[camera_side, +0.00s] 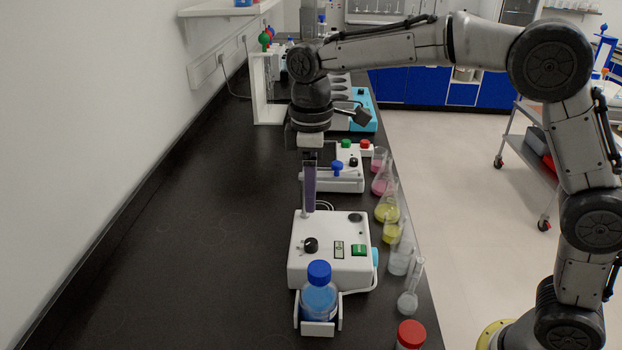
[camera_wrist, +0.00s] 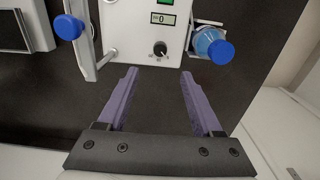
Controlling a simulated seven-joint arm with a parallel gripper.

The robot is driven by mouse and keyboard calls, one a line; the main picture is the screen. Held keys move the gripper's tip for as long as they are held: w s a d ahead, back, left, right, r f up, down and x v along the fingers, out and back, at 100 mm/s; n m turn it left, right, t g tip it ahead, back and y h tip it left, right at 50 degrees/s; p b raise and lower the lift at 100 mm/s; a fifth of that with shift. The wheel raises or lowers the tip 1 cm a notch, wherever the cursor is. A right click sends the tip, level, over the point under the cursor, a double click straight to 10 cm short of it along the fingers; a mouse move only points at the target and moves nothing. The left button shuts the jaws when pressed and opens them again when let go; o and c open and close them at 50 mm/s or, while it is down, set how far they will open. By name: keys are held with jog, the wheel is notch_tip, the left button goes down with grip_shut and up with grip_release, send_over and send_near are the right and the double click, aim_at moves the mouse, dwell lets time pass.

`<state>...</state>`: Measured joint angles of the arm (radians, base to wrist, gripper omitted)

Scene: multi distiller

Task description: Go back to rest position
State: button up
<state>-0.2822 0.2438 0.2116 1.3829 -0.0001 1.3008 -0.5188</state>
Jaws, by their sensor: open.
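My gripper (camera_wrist: 158,78) points down over the dark bench. Its two purple fingers stand apart with nothing between them in the wrist view. In the side view my gripper (camera_side: 309,210) shows edge-on, just behind and above a white device. This white device (camera_side: 305,262) has a black knob, a small display and a green switch; in the wrist view its front panel (camera_wrist: 130,35) lies beyond the fingertips. A bottle with a blue cap (camera_side: 319,300) stands in a holder at the device's near side. I cannot tell from the side view whether the fingertips touch the device.
Several glass flasks with pink, yellow and clear contents, including a yellow one (camera_side: 387,209), line the right bench edge. A red-capped jar (camera_side: 410,335) stands at the front right. More devices (camera_side: 345,180) stand farther back. The left of the black bench (camera_side: 190,250) is clear.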

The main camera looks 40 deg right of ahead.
jog(key=shift+r, duration=0.8)
